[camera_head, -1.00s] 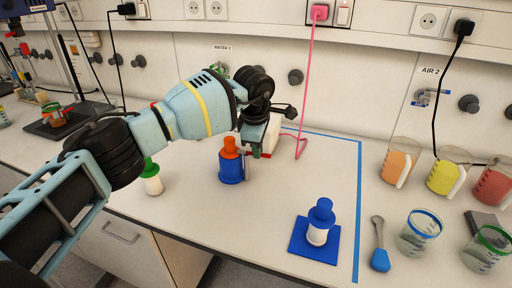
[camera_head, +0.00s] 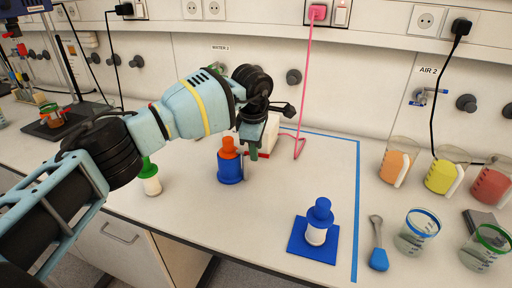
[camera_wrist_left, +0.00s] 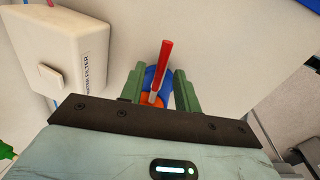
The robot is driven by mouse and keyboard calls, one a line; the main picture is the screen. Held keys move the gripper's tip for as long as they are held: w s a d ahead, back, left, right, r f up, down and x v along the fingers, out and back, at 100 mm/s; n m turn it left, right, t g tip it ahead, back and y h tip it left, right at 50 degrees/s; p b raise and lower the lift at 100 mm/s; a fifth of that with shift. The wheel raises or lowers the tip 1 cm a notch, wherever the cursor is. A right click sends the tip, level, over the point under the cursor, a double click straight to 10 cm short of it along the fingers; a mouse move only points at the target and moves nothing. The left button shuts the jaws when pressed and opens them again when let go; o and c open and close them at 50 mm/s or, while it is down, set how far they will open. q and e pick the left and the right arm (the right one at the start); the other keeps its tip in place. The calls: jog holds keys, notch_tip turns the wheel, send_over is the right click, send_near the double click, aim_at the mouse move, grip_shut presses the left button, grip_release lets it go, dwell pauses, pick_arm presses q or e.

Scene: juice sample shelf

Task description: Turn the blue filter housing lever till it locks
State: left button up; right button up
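The blue filter housing (camera_head: 231,173) stands upright on the bench, with an orange top (camera_head: 229,146). In the left wrist view it shows as a blue rim (camera_wrist_left: 149,77) with orange (camera_wrist_left: 152,99), partly hidden by my gripper. A lever with a red handle (camera_wrist_left: 164,62) and a pale metal shank lies over it. My left gripper (camera_head: 252,153) is beside the housing's right side in the head view. In the left wrist view its green fingers (camera_wrist_left: 160,92) are apart, one on each side of the lever, with visible gaps. My right gripper is not in view.
A white water filter box (camera_wrist_left: 73,50) stands close by, behind my gripper in the head view. A green-capped white bottle (camera_head: 151,178) is left. A blue-capped bottle (camera_head: 318,222) stands on a blue mat (camera_head: 300,249) at right. Several beakers stand farther right.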

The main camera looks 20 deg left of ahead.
pick_arm(q)
notch_tip(320, 180, up, 7)
jog(key=s, duration=0.1)
jog(key=shift+s+r, duration=0.15)
jog(key=shift+s, duration=0.1)
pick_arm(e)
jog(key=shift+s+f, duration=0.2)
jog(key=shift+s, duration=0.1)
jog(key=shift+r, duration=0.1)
